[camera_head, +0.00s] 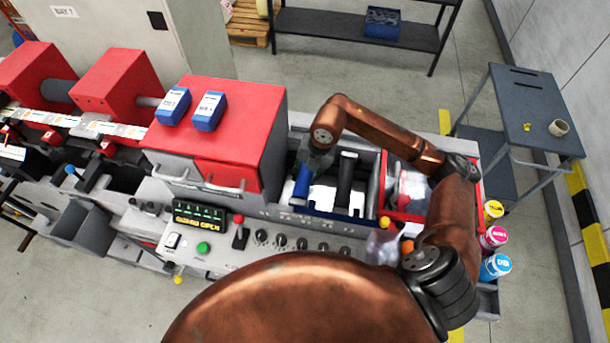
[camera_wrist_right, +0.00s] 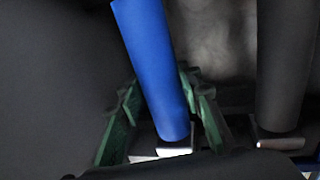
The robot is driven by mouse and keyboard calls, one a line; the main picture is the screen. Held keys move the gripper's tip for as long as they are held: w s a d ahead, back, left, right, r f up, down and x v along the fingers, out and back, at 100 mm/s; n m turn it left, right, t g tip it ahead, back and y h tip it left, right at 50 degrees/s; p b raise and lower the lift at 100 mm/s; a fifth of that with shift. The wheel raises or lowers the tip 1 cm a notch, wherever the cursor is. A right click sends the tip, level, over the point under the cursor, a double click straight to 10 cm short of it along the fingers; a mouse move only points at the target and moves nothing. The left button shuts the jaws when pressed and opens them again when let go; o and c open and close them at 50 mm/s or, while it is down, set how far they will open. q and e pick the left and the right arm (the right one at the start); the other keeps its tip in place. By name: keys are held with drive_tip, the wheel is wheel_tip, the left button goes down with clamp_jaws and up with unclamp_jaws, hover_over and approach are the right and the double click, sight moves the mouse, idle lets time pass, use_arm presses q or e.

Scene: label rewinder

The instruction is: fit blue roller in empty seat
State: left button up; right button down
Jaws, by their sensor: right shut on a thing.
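The blue roller (camera_head: 302,186) is in the open bay of the machine, to the left of a black roller (camera_head: 346,182). My right gripper (camera_head: 318,160) is shut on the blue roller. In the right wrist view, the roller (camera_wrist_right: 155,70) runs between the two green fingers (camera_wrist_right: 160,115), and its metal end stub (camera_wrist_right: 175,146) shows at its lower end. The black roller (camera_wrist_right: 285,75) lies to its right with a similar metal end. The seat under the blue roller is hidden, so I cannot tell whether the roller rests in it. My left gripper is not in view.
A red housing (camera_head: 225,125) with two blue boxes on top borders the bay on the left. A control panel (camera_head: 270,236) with knobs and a lever lies in front. Ink bottles (camera_head: 492,240) stand at the right. A grey side table (camera_head: 535,120) is farther right.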

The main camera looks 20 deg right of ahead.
drive_tip(key=shift+f, duration=0.2)
drive_tip(key=c, duration=1.5)
unclamp_jaws()
drive_tip(key=shift+c, duration=0.2)
drive_tip(key=shift+o, duration=1.2)
drive_tip(key=v, duration=1.2)
